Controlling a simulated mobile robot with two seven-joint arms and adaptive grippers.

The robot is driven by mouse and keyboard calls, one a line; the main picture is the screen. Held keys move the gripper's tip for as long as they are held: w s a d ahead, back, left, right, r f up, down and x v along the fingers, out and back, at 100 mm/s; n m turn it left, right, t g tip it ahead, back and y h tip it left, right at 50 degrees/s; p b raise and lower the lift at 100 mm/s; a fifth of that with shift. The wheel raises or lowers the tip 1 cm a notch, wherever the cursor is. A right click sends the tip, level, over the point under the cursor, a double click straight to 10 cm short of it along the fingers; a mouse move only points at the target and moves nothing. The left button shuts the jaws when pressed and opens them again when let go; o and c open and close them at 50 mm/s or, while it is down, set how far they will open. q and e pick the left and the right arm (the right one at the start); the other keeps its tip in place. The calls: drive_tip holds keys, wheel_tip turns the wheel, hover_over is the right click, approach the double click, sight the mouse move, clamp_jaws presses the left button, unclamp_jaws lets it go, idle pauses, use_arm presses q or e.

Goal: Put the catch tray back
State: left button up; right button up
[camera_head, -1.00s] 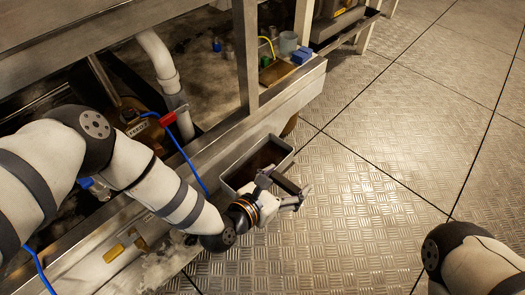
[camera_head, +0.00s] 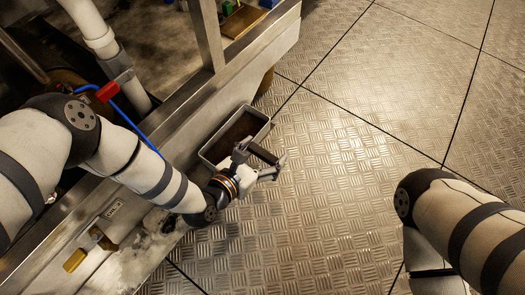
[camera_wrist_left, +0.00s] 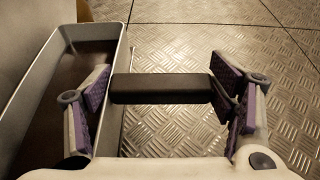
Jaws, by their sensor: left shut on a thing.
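The catch tray (camera_head: 220,131) is a grey, open, rectangular metal box with a brown inside. It sits low beside the front wall of the metal frame, over the plate floor. It also fills the left side of the left wrist view (camera_wrist_left: 24,84). My left gripper (camera_head: 262,156) is beside its right side. The gripper is shut on a dark bar-shaped handle (camera_wrist_left: 160,88), which lies between the purple finger pads. The handle's joint to the tray is hidden. I cannot tell whether the tray touches the floor. My right gripper is not in view.
The metal frame wall (camera_head: 150,165) runs diagonally at the left, with a yellow valve handle (camera_head: 75,260) low on it. A blue hose (camera_head: 130,120) and a red lever (camera_head: 107,92) lie behind my left arm. The patterned floor (camera_head: 350,140) at the right is clear.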

use_arm(q)
drive_tip(key=shift+f, duration=0.1)
drive_tip(key=o, duration=1.7)
drive_tip(key=shift+s+a+r, duration=0.15)
drive_tip(key=shift+r, duration=0.15)
drive_tip(key=p+v, duration=0.4)
drive_tip(key=v, duration=0.7)
drive_tip(key=shift+s+a, duration=0.15)
drive_tip(key=shift+s, duration=0.05)
